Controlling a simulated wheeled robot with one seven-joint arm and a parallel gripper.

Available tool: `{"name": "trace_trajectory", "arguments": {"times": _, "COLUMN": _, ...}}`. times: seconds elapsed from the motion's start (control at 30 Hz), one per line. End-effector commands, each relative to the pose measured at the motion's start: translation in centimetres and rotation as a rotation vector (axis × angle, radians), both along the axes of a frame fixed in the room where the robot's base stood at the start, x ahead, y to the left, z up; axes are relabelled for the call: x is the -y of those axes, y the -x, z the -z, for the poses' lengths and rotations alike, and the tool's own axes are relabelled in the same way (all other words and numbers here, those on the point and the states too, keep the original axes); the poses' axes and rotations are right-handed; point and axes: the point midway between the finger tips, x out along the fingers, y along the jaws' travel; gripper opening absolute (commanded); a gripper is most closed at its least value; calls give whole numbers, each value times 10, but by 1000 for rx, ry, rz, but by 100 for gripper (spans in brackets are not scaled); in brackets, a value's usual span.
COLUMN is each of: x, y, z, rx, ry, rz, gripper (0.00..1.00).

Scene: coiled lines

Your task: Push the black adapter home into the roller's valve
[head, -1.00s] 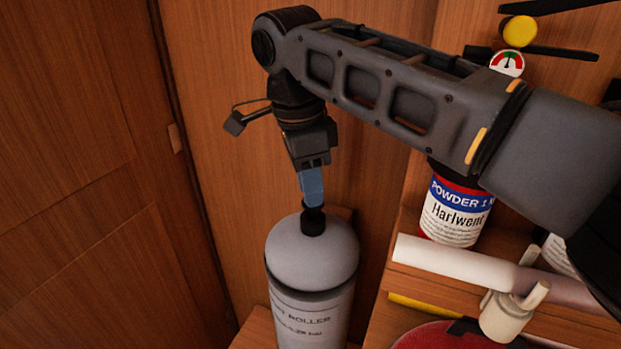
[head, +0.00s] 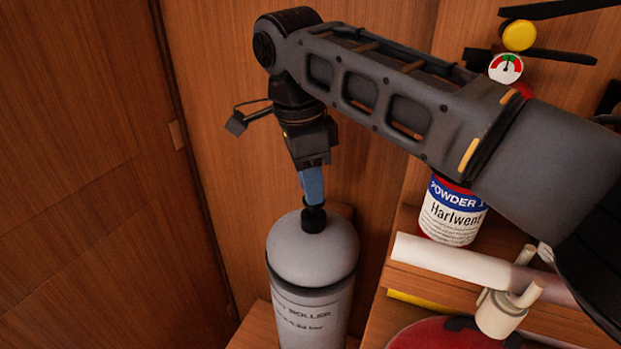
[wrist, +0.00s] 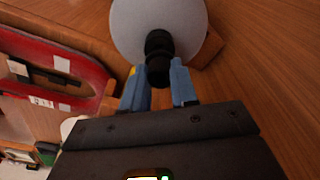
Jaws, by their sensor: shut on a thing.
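The roller (head: 312,255) is a grey upright cylinder with a domed top and a dark band, standing at lower centre in the head view. The black adapter (head: 314,220) stands upright at the middle of the dome, where the valve is. My gripper (head: 313,203) points down from above with its blue fingers shut on the adapter's upper part. In the wrist view the adapter (wrist: 158,58) lies between the two blue fingers, against the roller's pale dome (wrist: 140,20). The valve itself is hidden, so I cannot tell how deep the adapter sits.
A red and white powder extinguisher (head: 452,210) stands on a wooden shelf to the right, its gauge (head: 506,68) partly behind my arm. A white tube (head: 455,260) and a red round object (head: 440,335) lie lower right. Wooden panels (head: 80,150) close off the left and back.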

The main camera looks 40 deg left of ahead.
Motion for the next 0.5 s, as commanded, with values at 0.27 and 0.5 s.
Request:
{"name": "trace_trajectory", "arguments": {"times": 0.27, "x": 0, "y": 0, "z": 4, "rx": -1, "ry": -1, "rz": 0, "gripper": 0}}
{"name": "trace_trajectory", "arguments": {"times": 0.5, "x": 0, "y": 0, "z": 10, "rx": -1, "ry": -1, "rz": 0, "gripper": 0}}
